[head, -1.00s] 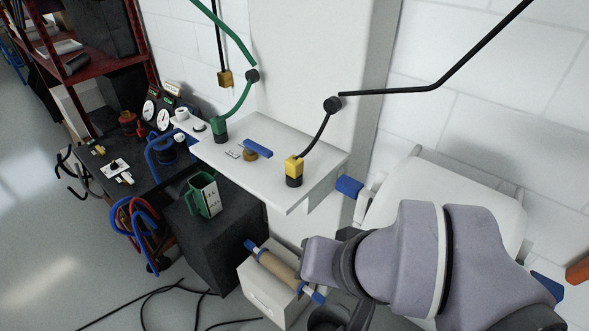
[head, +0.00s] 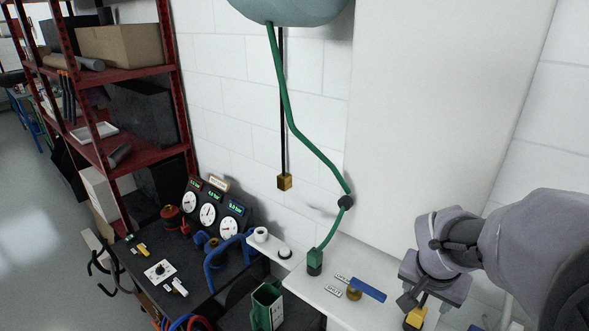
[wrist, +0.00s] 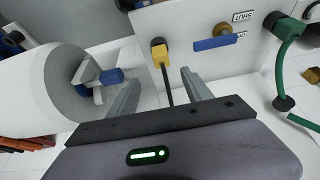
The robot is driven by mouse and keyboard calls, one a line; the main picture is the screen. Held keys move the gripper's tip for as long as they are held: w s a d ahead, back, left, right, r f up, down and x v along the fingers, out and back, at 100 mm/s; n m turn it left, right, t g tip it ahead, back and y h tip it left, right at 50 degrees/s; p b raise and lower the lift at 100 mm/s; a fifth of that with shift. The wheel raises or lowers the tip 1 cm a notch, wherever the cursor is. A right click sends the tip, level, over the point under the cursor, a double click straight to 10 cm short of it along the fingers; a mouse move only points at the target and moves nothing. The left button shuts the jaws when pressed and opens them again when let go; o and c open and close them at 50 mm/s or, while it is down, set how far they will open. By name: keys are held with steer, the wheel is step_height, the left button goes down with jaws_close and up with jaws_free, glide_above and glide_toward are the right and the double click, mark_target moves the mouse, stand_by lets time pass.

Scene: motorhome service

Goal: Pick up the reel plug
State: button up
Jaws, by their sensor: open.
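A yellow plug (head: 414,319) with a black cable stands on the white shelf (head: 330,305), at the bottom edge of the head view. It also shows in the wrist view (wrist: 159,52), beyond my fingertips. Its black cable (wrist: 166,88) runs back between my fingers. My gripper (head: 415,301) is open just above the yellow plug, apart from it and holding nothing; its fingers (wrist: 158,88) show in the wrist view. A green plug (head: 315,262) on a green hose (head: 297,125) stands further left on the shelf. I cannot tell which plug is the reel plug.
A blue lever (head: 368,290) on a brass valve lies between the plugs. A brass-coloured block (head: 285,181) hangs on a black line at the wall. Gauges (head: 208,213) stand on a dark bench at left, by a red rack (head: 172,100). A white cylinder (wrist: 35,88) is left of my fingers.

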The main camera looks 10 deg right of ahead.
mark_target(419, 311)
steer(key=x, duration=0.3)
steer(key=b+x, duration=0.1)
steer(key=x, duration=0.3)
steer(key=shift+w+a+b, duration=0.2)
steer(key=shift+b, duration=0.1)
steer(key=b+x, duration=0.1)
steer(key=x, duration=0.4)
steer(key=shift+w+d+f+b, duration=0.1)
steer(key=shift+d+f+b, duration=0.1)
steer(key=shift+f+b, duration=0.2)
steer(key=shift+r, duration=0.2)
jaws_close()
